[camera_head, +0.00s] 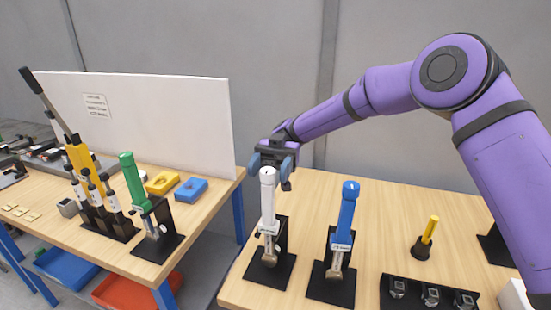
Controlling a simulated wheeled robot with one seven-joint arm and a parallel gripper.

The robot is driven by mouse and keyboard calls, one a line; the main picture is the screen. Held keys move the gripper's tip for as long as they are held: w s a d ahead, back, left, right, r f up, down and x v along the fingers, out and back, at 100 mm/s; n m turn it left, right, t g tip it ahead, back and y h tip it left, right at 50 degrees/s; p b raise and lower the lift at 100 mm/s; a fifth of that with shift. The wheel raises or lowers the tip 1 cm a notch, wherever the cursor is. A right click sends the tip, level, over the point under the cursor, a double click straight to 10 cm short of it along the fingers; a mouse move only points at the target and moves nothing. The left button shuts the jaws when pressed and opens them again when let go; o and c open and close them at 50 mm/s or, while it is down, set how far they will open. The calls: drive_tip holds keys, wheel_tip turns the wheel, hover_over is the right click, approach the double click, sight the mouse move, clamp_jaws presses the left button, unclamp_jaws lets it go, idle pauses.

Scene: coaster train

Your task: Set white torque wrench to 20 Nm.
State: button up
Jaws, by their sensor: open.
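The white torque wrench (268,203) stands upright, handle up, in a black stand (270,270) at the left side of the right-hand table. My gripper (274,170) is open and at the top of the white handle, as seen in the head view. Its fingers appear behind and around the handle's top end. I cannot tell whether they touch it. A small dark mark shows on the handle's top. The wrench's scale reading is too small to read.
A blue torque wrench (345,220) stands in its own black stand just to the right. A yellow-handled tool (430,229) and a black tray of sockets (430,294) are further right. A green wrench (132,180) stands on the left table, before a white panel (150,115).

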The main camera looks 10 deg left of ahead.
drive_tip(key=w, duration=1)
drive_tip(key=shift+d, duration=0.3)
